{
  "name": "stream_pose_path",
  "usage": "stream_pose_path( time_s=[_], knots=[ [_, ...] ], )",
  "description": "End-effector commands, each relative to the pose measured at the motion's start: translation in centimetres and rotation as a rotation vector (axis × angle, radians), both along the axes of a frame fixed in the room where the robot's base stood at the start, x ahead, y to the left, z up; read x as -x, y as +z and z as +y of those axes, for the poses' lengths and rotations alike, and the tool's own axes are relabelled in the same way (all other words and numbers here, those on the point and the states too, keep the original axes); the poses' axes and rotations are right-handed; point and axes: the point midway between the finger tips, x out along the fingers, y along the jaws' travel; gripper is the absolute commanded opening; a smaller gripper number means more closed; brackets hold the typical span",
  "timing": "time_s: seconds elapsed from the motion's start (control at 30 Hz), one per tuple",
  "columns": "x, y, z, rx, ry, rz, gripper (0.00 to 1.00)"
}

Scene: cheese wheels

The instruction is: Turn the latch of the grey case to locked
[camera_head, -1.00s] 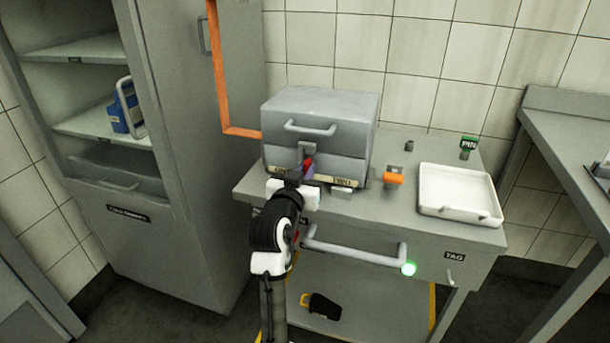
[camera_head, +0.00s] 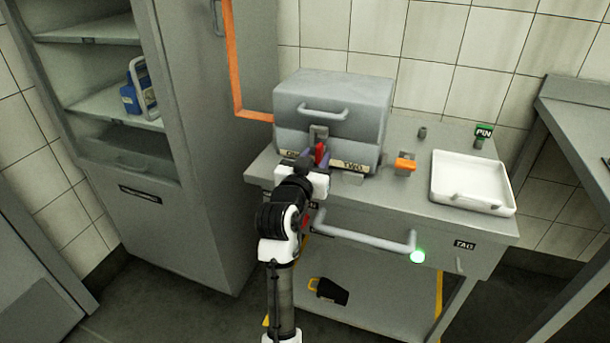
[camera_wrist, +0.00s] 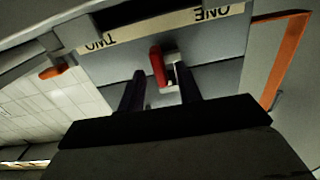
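The grey case (camera_head: 335,98) stands on the bench with a carry handle on its lid. Its latch has a red lever (camera_head: 320,152) on the front, between the labels ONE and TWO (camera_head: 354,167). The lever also shows in the wrist view (camera_wrist: 157,66), nearly upright and slightly tilted. My gripper (camera_head: 310,162) is at the front of the case, over the latch. In the wrist view my gripper's dark fingers (camera_wrist: 161,88) are apart, with the lever's end between or just beyond them. I cannot tell whether either finger touches it.
An orange-handled part (camera_head: 404,164) and a white tray (camera_head: 470,183) are to the right on the bench (camera_head: 395,205). A drawer bar handle (camera_head: 360,238) sticks out in front below. A tall cabinet with a blue container (camera_head: 135,98) stands on the left.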

Motion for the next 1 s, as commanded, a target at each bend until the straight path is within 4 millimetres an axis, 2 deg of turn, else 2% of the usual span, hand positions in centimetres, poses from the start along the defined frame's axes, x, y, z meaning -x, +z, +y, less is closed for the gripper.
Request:
stream_pose_path(
  time_s=[0.3, 0.5, 0.7, 1.0],
  knots=[
    [6.8, -0.2, 2.2, 0.000, 0.004, -0.001, 0.35],
    [10.2, -0.1, 3.3, -0.001, 0.002, -0.001, 0.35],
    [11.8, -0.1, 3.8, -0.001, 0.001, 0.000, 0.35],
    [11.9, 0.0, 3.8, -0.001, 0.000, 0.000, 0.35]
  ],
)
